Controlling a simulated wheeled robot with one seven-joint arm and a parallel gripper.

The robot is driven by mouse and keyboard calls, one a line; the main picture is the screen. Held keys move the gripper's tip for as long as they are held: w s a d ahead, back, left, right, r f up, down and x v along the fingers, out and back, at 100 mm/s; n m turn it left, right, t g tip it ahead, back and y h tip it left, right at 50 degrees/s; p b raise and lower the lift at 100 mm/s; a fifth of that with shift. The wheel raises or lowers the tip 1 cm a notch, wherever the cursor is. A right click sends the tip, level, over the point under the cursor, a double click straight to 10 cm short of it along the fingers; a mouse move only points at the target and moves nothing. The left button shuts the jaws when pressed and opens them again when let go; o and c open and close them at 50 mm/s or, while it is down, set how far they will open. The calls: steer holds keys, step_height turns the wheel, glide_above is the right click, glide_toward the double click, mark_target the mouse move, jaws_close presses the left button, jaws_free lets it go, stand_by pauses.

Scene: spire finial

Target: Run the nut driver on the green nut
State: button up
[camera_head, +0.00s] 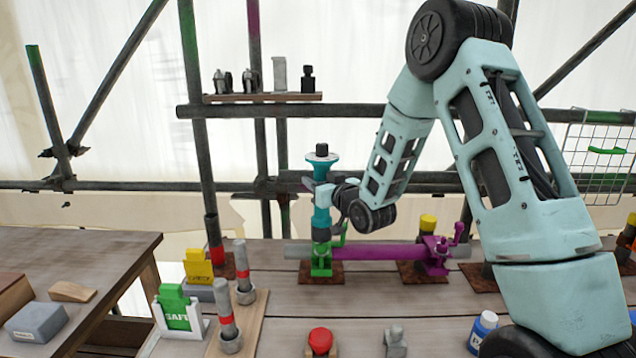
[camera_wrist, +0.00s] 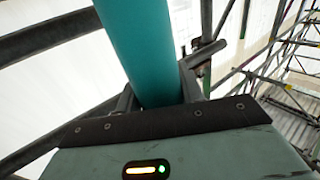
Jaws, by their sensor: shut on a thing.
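The nut driver (camera_head: 322,218) is a teal upright tool with a pale disc and dark knob on top and a dark socket below. My gripper (camera_head: 331,192) is shut on its shaft. In the wrist view, the teal shaft (camera_wrist: 140,45) runs between the fingers of my gripper (camera_wrist: 158,98). The socket sits right above the green clamp (camera_head: 321,264) on the grey and purple tube. The green nut itself cannot be made out; the socket hides that spot. Whether the socket is seated on it, I cannot tell.
A purple clamp (camera_head: 436,254) stands to the right on the tube. In front are a red button (camera_head: 320,340), a green SAFE tag (camera_head: 178,308) in a white holder, and a blue bottle (camera_head: 484,328). A scaffold rail (camera_head: 350,110) crosses behind. Bare planks lie between clamp and button.

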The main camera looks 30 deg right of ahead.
steer(key=shift+f+b, duration=2.15)
steer(key=shift+f, duration=0.1)
steer(key=shift+s+f, duration=0.1)
steer(key=shift+f, duration=0.3)
stand_by(0.4)
